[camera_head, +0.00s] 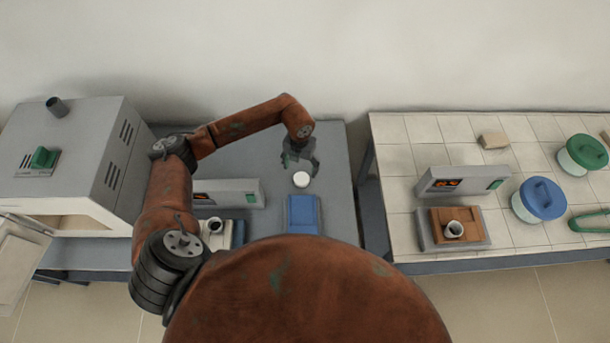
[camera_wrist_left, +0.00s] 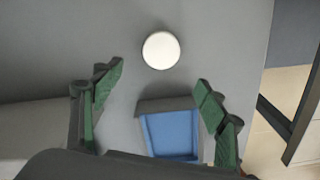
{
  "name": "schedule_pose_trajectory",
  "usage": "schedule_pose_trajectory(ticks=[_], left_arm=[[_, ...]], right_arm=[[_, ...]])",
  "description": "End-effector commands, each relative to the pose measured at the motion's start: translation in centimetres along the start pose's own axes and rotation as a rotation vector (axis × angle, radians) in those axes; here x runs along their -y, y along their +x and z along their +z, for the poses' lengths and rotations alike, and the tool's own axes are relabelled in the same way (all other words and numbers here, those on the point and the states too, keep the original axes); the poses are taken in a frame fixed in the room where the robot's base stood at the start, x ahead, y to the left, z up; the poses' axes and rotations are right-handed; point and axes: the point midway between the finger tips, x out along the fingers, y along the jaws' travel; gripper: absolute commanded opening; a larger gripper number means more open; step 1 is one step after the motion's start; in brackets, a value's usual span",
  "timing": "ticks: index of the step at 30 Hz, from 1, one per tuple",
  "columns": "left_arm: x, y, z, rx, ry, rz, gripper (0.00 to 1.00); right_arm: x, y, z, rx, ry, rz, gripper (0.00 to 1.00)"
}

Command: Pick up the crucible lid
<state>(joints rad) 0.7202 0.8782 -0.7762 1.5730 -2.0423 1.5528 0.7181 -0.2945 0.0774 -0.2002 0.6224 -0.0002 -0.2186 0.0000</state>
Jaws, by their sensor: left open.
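The crucible lid (camera_head: 301,179) looks like a small white disc lying on the grey table. In the left wrist view the lid (camera_wrist_left: 161,50) lies beyond the fingertips, roughly centred between them. My left gripper (camera_head: 301,164) is just behind and above the lid in the head view, apart from it. My right gripper is not in view.
A blue tray (camera_head: 303,214) lies just in front of the lid. A grey device with a display (camera_head: 237,193) and a crucible (camera_head: 215,225) are to the left, beside a furnace (camera_head: 75,150). A tiled table (camera_head: 400,160) stands at right across a gap.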

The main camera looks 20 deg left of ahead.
Motion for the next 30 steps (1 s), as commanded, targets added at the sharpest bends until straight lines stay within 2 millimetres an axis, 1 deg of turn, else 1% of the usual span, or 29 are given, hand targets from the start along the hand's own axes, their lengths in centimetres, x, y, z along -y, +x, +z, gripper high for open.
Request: schedule_pose_trajectory(ticks=[1, 2, 5, 14, 21, 25, 30], left_arm=[[0.0, 0.8, 0.0, -0.002, -0.001, 0.0, 0.67], [-0.1, 1.1, -0.1, -0.003, -0.001, 0.0, 0.67], [-0.1, 1.8, -0.1, -0.005, -0.003, 0.0, 0.67], [-0.4, 4.6, -0.1, -0.005, -0.009, -0.001, 0.67], [-0.3, 8.1, 0.3, -0.005, -0.007, 0.0, 0.67], [-0.2, 8.9, 0.4, -0.003, -0.005, -0.001, 0.67], [-0.2, 9.0, 0.5, -0.002, -0.003, 0.0, 0.67]], right_arm=[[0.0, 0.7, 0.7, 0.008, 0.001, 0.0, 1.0], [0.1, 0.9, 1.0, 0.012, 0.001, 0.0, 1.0], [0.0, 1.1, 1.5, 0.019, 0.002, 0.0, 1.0], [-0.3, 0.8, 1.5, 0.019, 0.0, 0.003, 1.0], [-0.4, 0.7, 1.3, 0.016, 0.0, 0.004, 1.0], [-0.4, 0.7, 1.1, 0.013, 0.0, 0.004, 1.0], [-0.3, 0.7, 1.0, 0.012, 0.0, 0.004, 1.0]])
